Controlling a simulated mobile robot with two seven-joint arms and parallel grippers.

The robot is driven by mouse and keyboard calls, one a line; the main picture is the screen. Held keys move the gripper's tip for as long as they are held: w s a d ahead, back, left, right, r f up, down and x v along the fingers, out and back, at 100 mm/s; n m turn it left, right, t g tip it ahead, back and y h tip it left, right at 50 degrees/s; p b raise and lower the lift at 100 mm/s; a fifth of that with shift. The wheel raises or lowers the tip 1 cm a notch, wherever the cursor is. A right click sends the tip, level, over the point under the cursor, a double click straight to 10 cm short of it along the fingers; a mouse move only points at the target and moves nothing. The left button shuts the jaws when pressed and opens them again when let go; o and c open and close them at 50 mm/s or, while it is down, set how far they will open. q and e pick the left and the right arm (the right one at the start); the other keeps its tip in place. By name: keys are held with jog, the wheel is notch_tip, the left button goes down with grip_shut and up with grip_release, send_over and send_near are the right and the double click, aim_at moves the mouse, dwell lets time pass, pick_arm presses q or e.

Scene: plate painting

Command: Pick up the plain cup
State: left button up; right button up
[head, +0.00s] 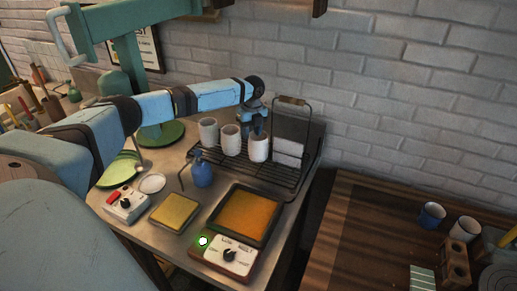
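Three plain white cups stand in a row on a black wire rack (285,172): a left cup (208,131), a middle cup (230,140) and a right cup (259,149). My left gripper (257,129) points down at the top of the right cup, its fingers at the rim. It is too small to tell whether the fingers are open or closed on the cup. My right gripper is not in view. Another whitish cup (464,230) and a blue cup (431,215) stand on the wooden table at the right.
A blue bottle (201,172) stands in front of the rack. An orange-filled tray (248,215), a yellow sponge-like pad (175,211) and a control box (125,204) lie nearer. A green stand (127,60) rises behind my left arm. The wooden table's left part (350,230) is clear.

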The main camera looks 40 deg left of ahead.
aim_at(250, 144)
pick_arm(q)
jog(key=f, duration=0.5)
jog(key=shift+a+p, duration=0.2)
jog(key=shift+p, duration=0.1)
jog(key=shift+s, duration=0.1)
jog(key=shift+c, duration=0.2)
grip_shut()
